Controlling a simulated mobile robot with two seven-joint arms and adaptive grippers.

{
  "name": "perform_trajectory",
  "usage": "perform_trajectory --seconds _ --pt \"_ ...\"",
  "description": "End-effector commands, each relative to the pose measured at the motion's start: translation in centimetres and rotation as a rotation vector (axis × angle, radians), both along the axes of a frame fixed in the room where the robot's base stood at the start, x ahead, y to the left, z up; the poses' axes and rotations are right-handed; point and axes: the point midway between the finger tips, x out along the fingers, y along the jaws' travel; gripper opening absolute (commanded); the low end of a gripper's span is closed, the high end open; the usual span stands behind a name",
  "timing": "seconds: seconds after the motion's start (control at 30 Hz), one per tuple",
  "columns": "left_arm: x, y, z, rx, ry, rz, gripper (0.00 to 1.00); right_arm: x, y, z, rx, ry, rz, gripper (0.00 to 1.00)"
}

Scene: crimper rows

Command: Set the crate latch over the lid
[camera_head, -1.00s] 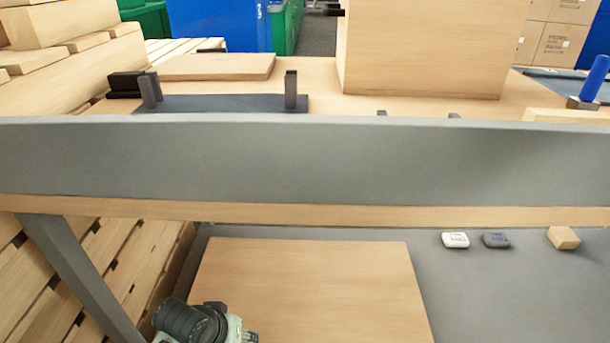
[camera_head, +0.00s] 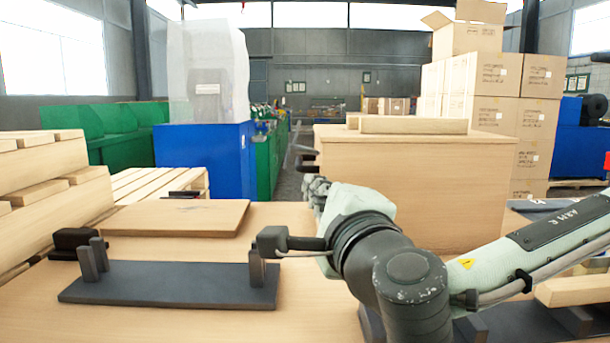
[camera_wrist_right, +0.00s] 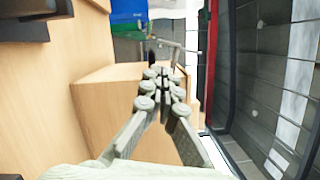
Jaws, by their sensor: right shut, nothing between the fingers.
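The crate (camera_head: 420,190) is a large pale wooden box at the back of the table in the head view. Its flat wooden top has a loose-looking slab (camera_head: 413,125) on it; I cannot tell whether the top is a separate lid. A small dark bracket (camera_head: 304,158), perhaps the latch, sticks out at the crate's left edge. My right gripper (camera_head: 318,186) is at the crate's left side, just below this bracket, and is partly hidden by its own wrist. In the right wrist view its fingers (camera_wrist_right: 158,78) are closed together and empty. My left gripper is out of view.
A dark plate (camera_head: 170,287) with upright posts lies on the table at the left. A thin wooden board (camera_head: 175,218) and a black block (camera_head: 76,240) are behind it. A wooden beam (camera_head: 573,290) lies at the right. Stacked cartons (camera_head: 500,85) stand behind the crate.

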Motion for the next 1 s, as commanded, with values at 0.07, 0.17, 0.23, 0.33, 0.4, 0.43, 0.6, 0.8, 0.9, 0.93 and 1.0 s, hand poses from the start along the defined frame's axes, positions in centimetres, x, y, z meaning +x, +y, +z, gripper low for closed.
perform_trajectory --seconds 0.07,0.17,0.23,0.33,0.4,0.43,0.6,0.8,0.9,0.93,1.0 --pt "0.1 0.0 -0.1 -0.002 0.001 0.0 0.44 1.0 0.2 0.1 0.0 0.0 -0.002 0.0" --pt "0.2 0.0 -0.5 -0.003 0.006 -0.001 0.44 2.6 0.6 0.3 0.0 -0.001 -0.002 0.0" --pt "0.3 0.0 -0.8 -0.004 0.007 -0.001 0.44 3.9 0.9 0.4 0.0 -0.002 -0.002 0.0" --pt "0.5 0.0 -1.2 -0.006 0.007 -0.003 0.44 5.7 1.3 0.4 -0.001 0.0 -0.003 0.0" --pt "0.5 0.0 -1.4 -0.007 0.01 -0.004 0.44 6.8 1.6 0.5 0.0 -0.001 -0.002 0.0" --pt "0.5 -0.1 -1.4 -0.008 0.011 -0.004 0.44 7.2 1.7 0.5 0.0 -0.001 -0.002 0.0" --pt "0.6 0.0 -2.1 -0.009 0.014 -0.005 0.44 8.8 2.1 0.6 0.0 -0.002 0.0 0.0" --pt "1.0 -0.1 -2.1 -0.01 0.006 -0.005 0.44 9.3 2.2 0.6 0.0 -0.002 0.0 0.0" --pt "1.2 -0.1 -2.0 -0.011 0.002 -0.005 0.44 9.2 2.2 0.6 0.0 -0.002 0.0 0.0" --pt "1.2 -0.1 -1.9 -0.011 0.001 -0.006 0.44 9.2 2.2 0.6 0.0 -0.002 0.0 0.0" --pt "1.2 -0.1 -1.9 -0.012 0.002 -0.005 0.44 9.2 2.2 0.6 0.0 -0.002 0.0 0.0"
